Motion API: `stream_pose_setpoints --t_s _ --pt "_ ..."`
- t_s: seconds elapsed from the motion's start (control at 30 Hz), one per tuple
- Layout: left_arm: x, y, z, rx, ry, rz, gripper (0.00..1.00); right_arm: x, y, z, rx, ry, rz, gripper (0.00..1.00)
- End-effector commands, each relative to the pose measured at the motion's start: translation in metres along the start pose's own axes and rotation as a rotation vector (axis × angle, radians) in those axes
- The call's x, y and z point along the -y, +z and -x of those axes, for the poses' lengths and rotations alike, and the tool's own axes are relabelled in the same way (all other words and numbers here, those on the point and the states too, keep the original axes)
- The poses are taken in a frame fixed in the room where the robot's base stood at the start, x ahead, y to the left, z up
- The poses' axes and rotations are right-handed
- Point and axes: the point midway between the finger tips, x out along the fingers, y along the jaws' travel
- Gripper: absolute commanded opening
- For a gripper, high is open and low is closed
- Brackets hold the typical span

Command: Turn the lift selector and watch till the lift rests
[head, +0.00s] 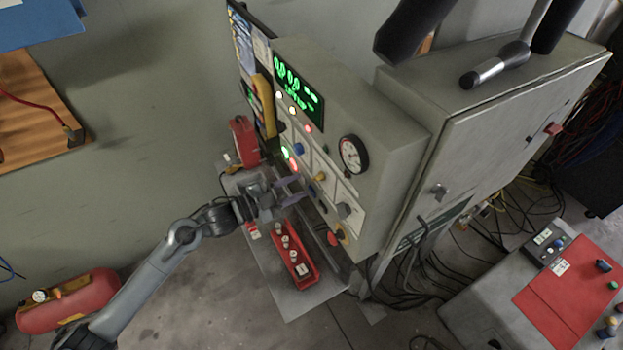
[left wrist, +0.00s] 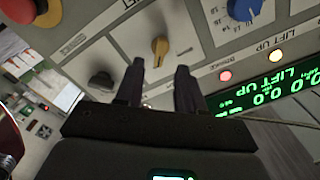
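The grey control panel shows in the head view with a yellow selector knob (head: 319,176) on its lower face. The same yellow knob (left wrist: 160,47) is near the middle of the left wrist view, its pointer standing roughly upright in the picture. My left gripper (head: 290,190) is in front of the panel, close to that knob. In the left wrist view its two fingers (left wrist: 160,87) are apart with nothing between them, short of the knob. The green display (head: 294,84) reads zeros and LIFT UP, also legible in the left wrist view (left wrist: 288,88). The lift itself is not recognisable here. My right gripper is not visible.
A grey knob (head: 344,210), a blue knob (head: 298,148) and a red button (head: 333,239) sit near the yellow knob. A red tray (head: 297,258) stands below the panel. A dial gauge (head: 354,154) is at right. Cables lie on the floor.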

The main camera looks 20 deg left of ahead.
Motion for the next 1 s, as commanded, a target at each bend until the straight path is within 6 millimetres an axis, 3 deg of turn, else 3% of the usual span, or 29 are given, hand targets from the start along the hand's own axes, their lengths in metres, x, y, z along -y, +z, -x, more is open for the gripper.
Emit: stream_pose_setpoints --t_s 0.1,0.33,0.77,1.0 --pt "0.002 -0.001 -0.019 0.000 -0.002 0.001 0.38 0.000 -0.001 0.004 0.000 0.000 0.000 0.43" --pt "0.001 0.000 -0.044 0.000 -0.001 0.001 0.38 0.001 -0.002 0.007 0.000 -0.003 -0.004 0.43" --pt "-0.001 0.001 -0.051 0.001 0.000 0.000 0.38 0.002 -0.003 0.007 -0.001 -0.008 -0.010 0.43" --pt "-0.001 0.001 -0.051 0.001 0.000 0.000 0.03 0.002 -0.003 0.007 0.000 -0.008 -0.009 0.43"
